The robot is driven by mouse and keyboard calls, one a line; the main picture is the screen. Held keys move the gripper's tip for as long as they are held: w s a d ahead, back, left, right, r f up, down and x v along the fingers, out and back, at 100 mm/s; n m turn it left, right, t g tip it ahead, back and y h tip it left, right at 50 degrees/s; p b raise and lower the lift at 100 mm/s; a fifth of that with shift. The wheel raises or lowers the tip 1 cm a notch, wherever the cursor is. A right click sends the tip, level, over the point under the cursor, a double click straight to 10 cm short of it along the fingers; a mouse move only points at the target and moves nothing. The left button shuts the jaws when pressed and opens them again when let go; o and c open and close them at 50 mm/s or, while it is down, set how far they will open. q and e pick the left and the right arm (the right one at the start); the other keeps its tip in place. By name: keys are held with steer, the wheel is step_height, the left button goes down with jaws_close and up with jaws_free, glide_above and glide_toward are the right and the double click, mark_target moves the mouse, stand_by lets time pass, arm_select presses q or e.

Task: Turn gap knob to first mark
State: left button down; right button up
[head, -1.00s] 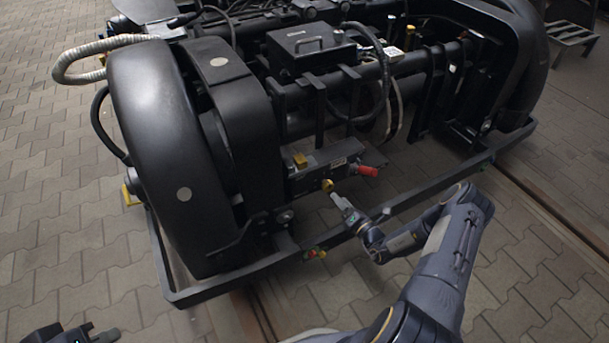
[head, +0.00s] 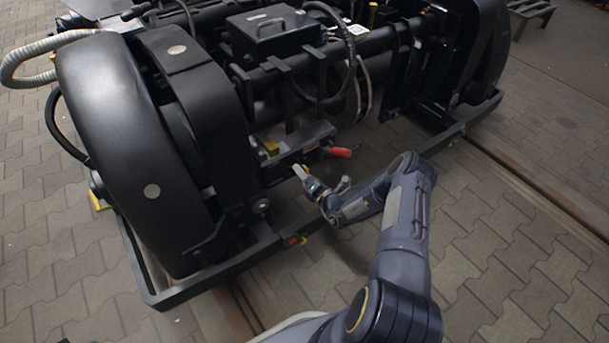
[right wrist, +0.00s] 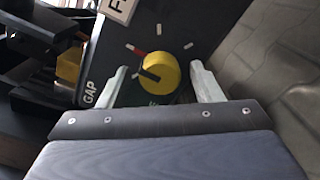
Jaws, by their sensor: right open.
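A black pointer strip on the knob points to the left. A red line (right wrist: 139,56) and several short white marks lie around the knob. My right gripper (right wrist: 162,85) is open, with one pale finger on each side of the knob. I cannot tell whether either finger touches it. In the head view my right gripper (head: 306,178) is at the panel's front and mostly hides the knob. My left gripper is not in view.
A yellow block (head: 271,147) is on the panel's upper left. The bogie's frame rail (head: 220,262) runs below. Paving (head: 480,250) to the right is clear.

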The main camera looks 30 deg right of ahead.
steer(key=c, duration=1)
steer(key=shift+d+n+p, duration=0.15)
steer(key=shift+n+p, duration=4)
steer(key=shift+n, duration=7.75)
steer(key=o, duration=1)
